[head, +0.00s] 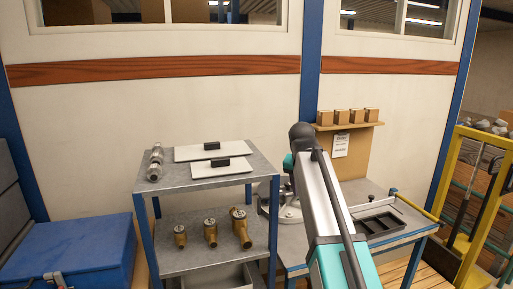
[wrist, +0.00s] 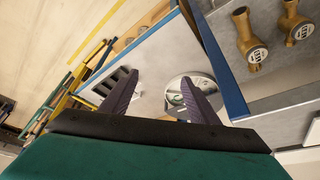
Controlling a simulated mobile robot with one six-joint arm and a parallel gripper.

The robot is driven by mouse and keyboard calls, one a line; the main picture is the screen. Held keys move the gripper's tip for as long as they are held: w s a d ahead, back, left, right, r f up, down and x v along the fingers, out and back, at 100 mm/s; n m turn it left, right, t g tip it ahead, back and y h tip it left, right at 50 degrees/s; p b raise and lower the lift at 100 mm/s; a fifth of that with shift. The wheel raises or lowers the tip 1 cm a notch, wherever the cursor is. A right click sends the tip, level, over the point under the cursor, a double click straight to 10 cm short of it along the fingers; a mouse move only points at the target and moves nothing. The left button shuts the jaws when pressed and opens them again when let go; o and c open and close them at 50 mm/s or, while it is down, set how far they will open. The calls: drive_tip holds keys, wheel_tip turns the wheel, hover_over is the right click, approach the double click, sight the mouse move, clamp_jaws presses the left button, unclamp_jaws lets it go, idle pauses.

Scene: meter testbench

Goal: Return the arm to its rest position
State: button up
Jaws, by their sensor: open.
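My arm (head: 330,210) reaches forward and up from the bottom of the head view, in front of the grey bench. In the head view my gripper is hidden behind the arm. In the wrist view my gripper (wrist: 160,95) shows two dark fingers spread wide, with nothing between them. Beyond the fingers lie the bench top (wrist: 165,55) and a round metal fixture (wrist: 176,84), partly covered by the right finger. The fixture also shows beside the arm in the head view (head: 290,213).
A grey shelf cart (head: 260,165) stands left of the bench. Brass meters (head: 211,232) stand on its lower shelf; white plates (head: 210,150) lie on top. A black tray (head: 380,224) sits on the bench. A blue chest (head: 75,250) is at left, a yellow frame (head: 470,205) at right.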

drive_tip(key=s+d+f+g+b, duration=0.1)
drive_tip(key=s+f+g+b, duration=0.15)
drive_tip(key=f, duration=1.55)
drive_tip(key=s+d+f+g+b, duration=0.15)
drive_tip(key=s+f, duration=0.25)
drive_tip(key=f, duration=1.4)
drive_tip(key=s+f+n+g+b, duration=0.1)
drive_tip(key=s+f+g+b, duration=0.1)
drive_tip(key=s+f, duration=0.7)
drive_tip(key=s+f+g+b, duration=0.2)
drive_tip(key=s+f, duration=0.4)
drive_tip(key=f, duration=0.6)
drive_tip(key=s+f+n+b, duration=0.1)
drive_tip(key=s+f, duration=0.5)
drive_tip(key=s, duration=0.3)
drive_tip(key=s+a+f+n+g+y, duration=0.1)
drive_tip(key=s+f+n, duration=0.1)
drive_tip(key=s+f, duration=0.4)
drive_tip(key=s+a+f+n+y+b, duration=0.1)
drive_tip(key=s+f, duration=0.5)
drive_tip(key=s, duration=0.7)
drive_tip(key=shift+f+n+g+b, duration=0.3)
drive_tip(key=shift+f+n+g, duration=0.05)
drive_tip(key=shift+n+g, duration=0.05)
